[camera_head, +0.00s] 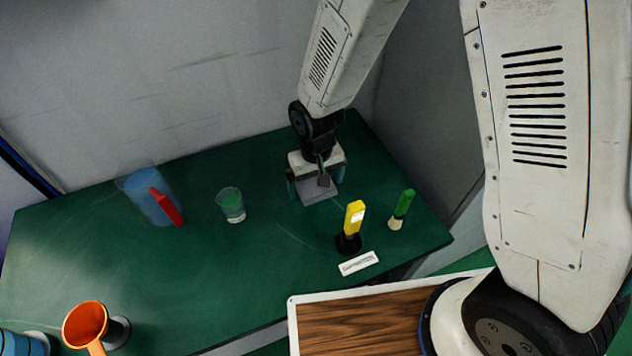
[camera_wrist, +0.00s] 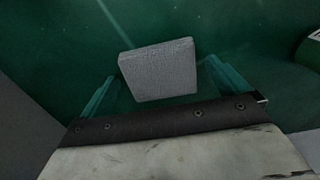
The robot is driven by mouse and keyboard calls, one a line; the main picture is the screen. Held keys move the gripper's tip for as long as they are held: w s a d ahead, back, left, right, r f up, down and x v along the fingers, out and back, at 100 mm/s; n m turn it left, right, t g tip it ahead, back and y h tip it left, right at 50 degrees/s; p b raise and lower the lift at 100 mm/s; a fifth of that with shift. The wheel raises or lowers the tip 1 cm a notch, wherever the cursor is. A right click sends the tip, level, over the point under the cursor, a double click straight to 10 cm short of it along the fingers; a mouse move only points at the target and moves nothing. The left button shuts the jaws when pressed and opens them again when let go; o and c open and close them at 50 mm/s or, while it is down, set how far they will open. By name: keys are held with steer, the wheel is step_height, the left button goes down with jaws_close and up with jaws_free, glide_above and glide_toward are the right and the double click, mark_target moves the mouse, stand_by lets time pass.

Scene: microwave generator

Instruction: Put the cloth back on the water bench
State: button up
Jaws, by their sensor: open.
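The cloth (camera_wrist: 158,70) is a grey, folded square pad with a woven look. In the wrist view it sits between and slightly beyond the two teal fingers of my gripper, with a gap on each side. In the head view the cloth (camera_head: 319,194) shows just below my gripper (camera_head: 316,180), over the back right part of the green bench (camera_head: 200,275). My gripper is open, points down and holds nothing. I cannot tell exactly how high the fingertips are above the bench.
A yellow-handled tool (camera_head: 354,218), a green-capped item (camera_head: 403,205) and a white label (camera_head: 358,263) are right of the gripper. A glass beaker (camera_head: 231,205), blue jug (camera_head: 150,195) and orange funnel (camera_head: 86,325) stand left. A wooden-topped surface (camera_head: 350,325) is in front.

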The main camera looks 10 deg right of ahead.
step_height(320, 180, up, 12)
stand_by(0.4)
steer(key=s+d+r, duration=0.2)
steer(key=d+r, duration=0.4)
steer(key=r, duration=0.1)
steer(key=s+d+r+m, duration=0.1)
steer(key=s+d+r, duration=0.5)
steer(key=s+d, duration=0.1)
steer(key=s+d+r+m+t, duration=0.1)
steer(key=s+d+r+m, duration=0.1)
steer(key=s+d+r, duration=0.4)
steer(key=s+d, duration=0.1)
steer(key=s, duration=0.3)
steer(key=shift+d, duration=0.35)
steer(key=shift+s, duration=0.15)
